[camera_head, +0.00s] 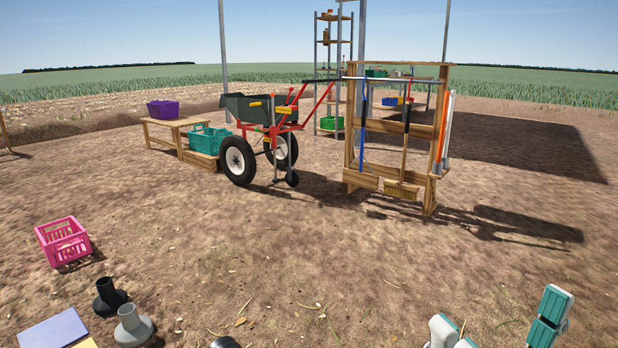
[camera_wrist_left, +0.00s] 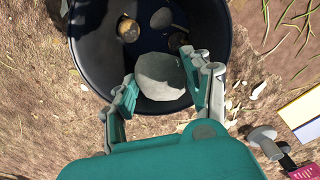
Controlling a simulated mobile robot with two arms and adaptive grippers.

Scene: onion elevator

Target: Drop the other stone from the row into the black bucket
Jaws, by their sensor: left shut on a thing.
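In the left wrist view, my left gripper (camera_wrist_left: 163,93) is shut on a pale grey stone (camera_wrist_left: 160,72), its two teal fingers on either side of it. The stone is over the opening of the black bucket (camera_wrist_left: 79,62). Inside the bucket lie a yellow-brown lump (camera_wrist_left: 129,30), a grey rounded piece (camera_wrist_left: 161,18) and a dark brown piece (camera_wrist_left: 178,42).
A pink crate (camera_head: 63,241), a black stand-like piece (camera_head: 109,298), a grey one (camera_head: 133,327) and a blue-purple board (camera_head: 53,330) are at left. A wheelbarrow (camera_head: 262,110), a bench (camera_head: 172,125) and a wooden tool rack (camera_head: 398,130) stand farther back. The middle ground is clear.

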